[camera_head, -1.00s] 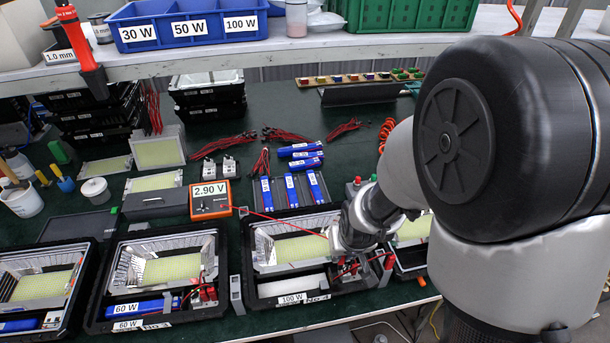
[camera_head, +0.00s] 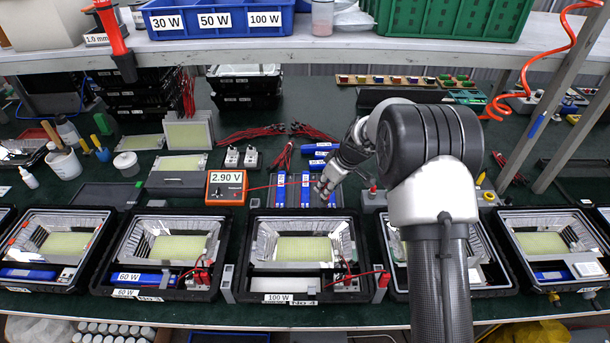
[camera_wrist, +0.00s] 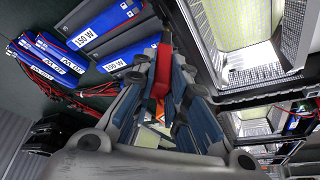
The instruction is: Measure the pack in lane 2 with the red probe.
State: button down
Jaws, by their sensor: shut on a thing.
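The red probe (camera_wrist: 162,72) is between the fingers of my gripper (camera_wrist: 164,88) in the wrist view. In the head view my gripper (camera_head: 326,188) is over the right side of the lane rack, and its fingers and the probe are too small to make out. Blue packs with white labels stand in the rack, a left one (camera_head: 281,190) and a middle one (camera_head: 305,188); my gripper partly hides the right side. No lane numbers are legible. The orange meter (camera_head: 226,187) reads 2.90 V, and a red lead runs from it towards my gripper. I cannot tell whether the probe touches a pack.
Loose blue packs (camera_head: 322,154) lie behind the rack. A row of floodlight housings runs along the front, with the 100 W housing (camera_head: 302,297) in the middle. A shelf (camera_head: 330,52) with blue and green bins (camera_head: 215,21) spans the back. Red leads lie behind.

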jog(key=w+a+n+g+y, duration=0.1)
jog(key=w+a+n+g, duration=0.1)
jog(key=w+a+n, duration=0.2)
jog(key=shift+w+a+n, duration=0.4)
jog(key=shift+a+n, duration=0.5)
jog(key=shift+a, duration=0.25)
jog(key=shift+f, duration=0.15)
jog(key=shift+f+b, duration=1.9)
jog(key=shift+f, duration=1)
jog(key=shift+s+d+f+b, duration=0.1)
jog(key=shift+f+b, duration=0.6)
jog(key=shift+b, duration=0.1)
dwell(0.4)
notch_tip(320, 180, up, 7)
jog(key=p, duration=0.3)
dwell(0.6)
jog(key=shift+r, duration=0.1)
dwell(0.9)
